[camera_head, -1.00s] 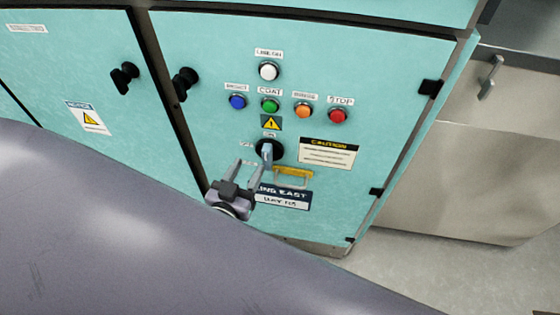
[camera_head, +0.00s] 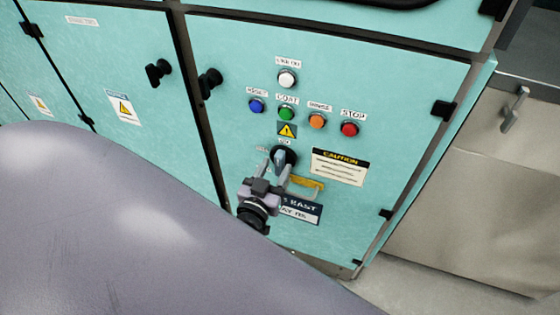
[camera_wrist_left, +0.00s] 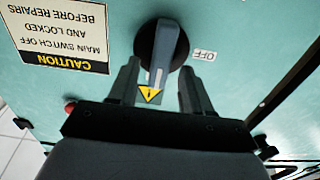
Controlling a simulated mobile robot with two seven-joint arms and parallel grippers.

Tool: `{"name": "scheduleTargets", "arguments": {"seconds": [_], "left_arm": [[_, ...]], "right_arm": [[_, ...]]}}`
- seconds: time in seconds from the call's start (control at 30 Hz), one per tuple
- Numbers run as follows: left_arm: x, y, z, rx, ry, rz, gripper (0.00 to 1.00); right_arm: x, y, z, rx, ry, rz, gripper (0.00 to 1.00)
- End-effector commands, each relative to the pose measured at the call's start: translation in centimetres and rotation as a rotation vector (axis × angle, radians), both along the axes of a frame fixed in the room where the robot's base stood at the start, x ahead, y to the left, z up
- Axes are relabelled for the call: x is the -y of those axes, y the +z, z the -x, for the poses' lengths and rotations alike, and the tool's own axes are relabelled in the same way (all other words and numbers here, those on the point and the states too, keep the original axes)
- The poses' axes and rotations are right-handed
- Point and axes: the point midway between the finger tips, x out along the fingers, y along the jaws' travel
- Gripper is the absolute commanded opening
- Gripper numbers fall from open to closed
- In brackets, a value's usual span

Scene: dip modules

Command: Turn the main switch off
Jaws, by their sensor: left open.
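The main switch is a black round base (camera_head: 292,155) with a grey handle (camera_head: 280,157) on the teal cabinet door. In the left wrist view, the handle (camera_wrist_left: 168,45) points from the black base toward the yellow warning triangle, with the OFF label (camera_wrist_left: 204,55) to one side. My left gripper (camera_head: 277,170) is at the switch, open. In the left wrist view, its two fingers (camera_wrist_left: 160,72) stand on either side of the handle's end, with visible gaps. I cannot tell how deep the handle sits between them. My right gripper is not in view.
Above the switch are a white lamp (camera_head: 287,78) and blue, green, orange and red (camera_head: 349,129) buttons. A yellow bar (camera_head: 310,184) sits just below right, near the caution label (camera_head: 340,167). Black door knobs (camera_head: 209,82) stick out to the left.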

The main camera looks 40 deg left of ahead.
Motion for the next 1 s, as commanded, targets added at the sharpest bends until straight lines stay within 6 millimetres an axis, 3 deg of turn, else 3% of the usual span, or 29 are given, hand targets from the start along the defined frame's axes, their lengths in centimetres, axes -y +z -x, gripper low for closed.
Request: {"name": "scheduleTargets", "arguments": {"seconds": [0.23, 0.6, 0.63, 0.77, 1.0], "left_arm": [[-0.7, 0.0, -2.7, 0.001, 0.000, 0.000, 0.49], [-0.8, 0.0, -3.2, 0.000, 0.000, 0.000, 0.49], [-0.8, 0.0, -3.2, 0.000, 0.000, 0.000, 0.46], [-0.8, 0.0, -3.2, 0.000, 0.000, 0.000, 0.03], [-0.8, 0.0, -3.2, 0.002, 0.000, 0.007, 0.00]], "right_arm": [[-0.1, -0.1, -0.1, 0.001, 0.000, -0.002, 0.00], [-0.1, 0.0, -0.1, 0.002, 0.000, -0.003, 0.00], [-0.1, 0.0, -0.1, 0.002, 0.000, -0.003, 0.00], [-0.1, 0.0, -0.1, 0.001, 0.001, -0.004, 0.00], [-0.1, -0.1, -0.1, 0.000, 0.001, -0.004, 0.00]]}}
